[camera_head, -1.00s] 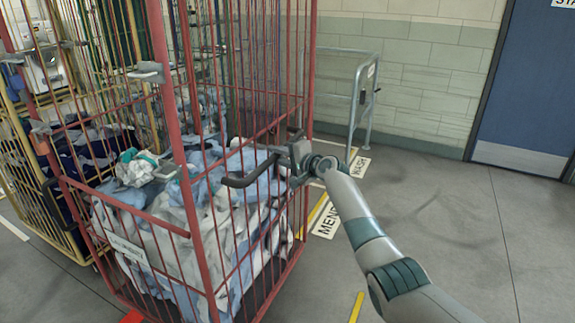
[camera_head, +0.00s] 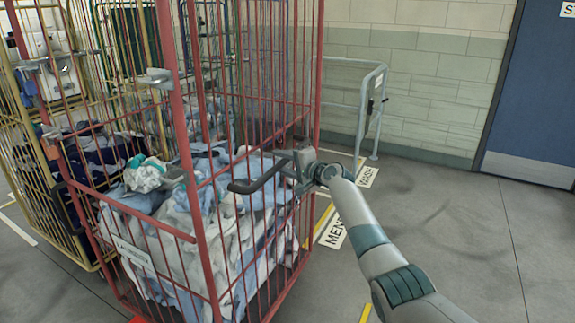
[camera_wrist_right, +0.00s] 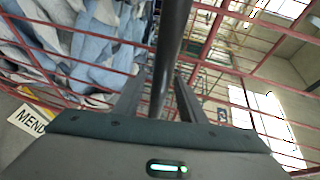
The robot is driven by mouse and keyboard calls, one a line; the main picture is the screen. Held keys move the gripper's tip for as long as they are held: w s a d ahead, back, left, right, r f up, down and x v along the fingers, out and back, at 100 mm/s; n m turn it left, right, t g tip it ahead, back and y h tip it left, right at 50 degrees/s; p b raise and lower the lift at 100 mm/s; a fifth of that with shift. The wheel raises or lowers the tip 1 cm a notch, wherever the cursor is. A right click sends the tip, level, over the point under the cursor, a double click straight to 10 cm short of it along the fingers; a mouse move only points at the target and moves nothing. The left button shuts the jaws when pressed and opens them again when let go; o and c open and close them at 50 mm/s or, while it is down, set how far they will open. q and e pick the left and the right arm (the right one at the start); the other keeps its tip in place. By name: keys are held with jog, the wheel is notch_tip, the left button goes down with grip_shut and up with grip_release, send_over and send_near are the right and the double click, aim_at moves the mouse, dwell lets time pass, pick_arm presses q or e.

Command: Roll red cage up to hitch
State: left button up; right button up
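The red cage (camera_head: 209,240) is a tall barred cart filled with white and blue cloth, standing at the left-centre. A dark handle (camera_head: 258,182) sticks out from its side. My right gripper (camera_head: 297,168) is at this handle. In the right wrist view the dark bar (camera_wrist_right: 172,45) runs between its two fingers (camera_wrist_right: 160,92), which appear closed on it; the exact contact is hard to see. My left gripper is out of view. I cannot clearly pick out a hitch; a grey tubular frame (camera_head: 369,112) stands behind the cage by the wall.
A yellow cage (camera_head: 35,190) stands close on the left, with more cages behind. Floor labels MEND (camera_head: 333,235) and WASH (camera_head: 367,177) lie beyond my right gripper. Grey floor (camera_head: 450,220) is open at right, up to a blue door (camera_head: 535,90).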

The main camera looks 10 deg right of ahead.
jog(key=shift+s+d+r, duration=0.1)
jog(key=shift+s+d, duration=0.05)
jog(key=shift+v, duration=0.8)
jog(key=v, duration=1.5)
jog(key=shift+s, duration=0.2)
